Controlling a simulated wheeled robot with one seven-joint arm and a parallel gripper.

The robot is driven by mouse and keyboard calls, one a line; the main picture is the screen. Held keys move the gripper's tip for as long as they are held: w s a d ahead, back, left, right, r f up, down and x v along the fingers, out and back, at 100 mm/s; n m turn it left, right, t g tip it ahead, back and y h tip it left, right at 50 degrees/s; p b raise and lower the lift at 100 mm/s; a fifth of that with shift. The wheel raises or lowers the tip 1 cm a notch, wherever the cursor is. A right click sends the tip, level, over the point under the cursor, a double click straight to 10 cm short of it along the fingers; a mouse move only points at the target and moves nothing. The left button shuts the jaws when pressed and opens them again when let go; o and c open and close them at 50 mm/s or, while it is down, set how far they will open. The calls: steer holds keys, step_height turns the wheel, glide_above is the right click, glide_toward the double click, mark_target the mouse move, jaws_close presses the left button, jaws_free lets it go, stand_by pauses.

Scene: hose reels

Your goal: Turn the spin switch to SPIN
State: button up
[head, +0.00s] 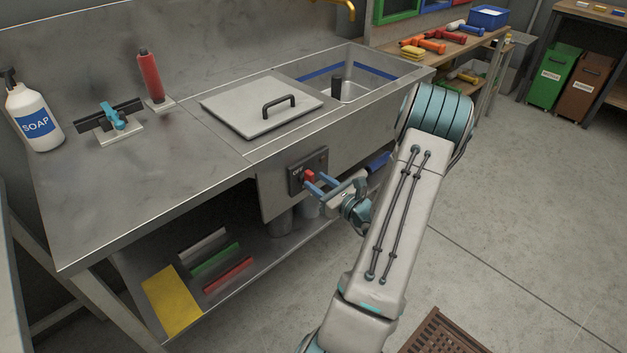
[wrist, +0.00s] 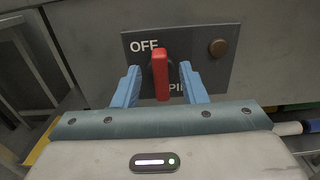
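The spin switch is a red lever (wrist: 160,75) on a dark panel (wrist: 215,80) at the front of the steel sink unit. The lever stands upright in the wrist view, with "OFF" at its upper left and a partly hidden label, "PI" visible, below it. In the head view the red lever (head: 309,175) shows small on its panel (head: 322,158). My gripper (wrist: 158,82) is open, with one blue finger on each side of the lever and a visible gap on both sides. In the head view my gripper (head: 312,182) reaches the panel from the right.
A lower shelf (head: 140,270) holds coloured pieces.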

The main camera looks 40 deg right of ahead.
steer(key=shift+w+a, duration=0.1)
steer(key=shift+w, duration=1.05)
jaws_close()
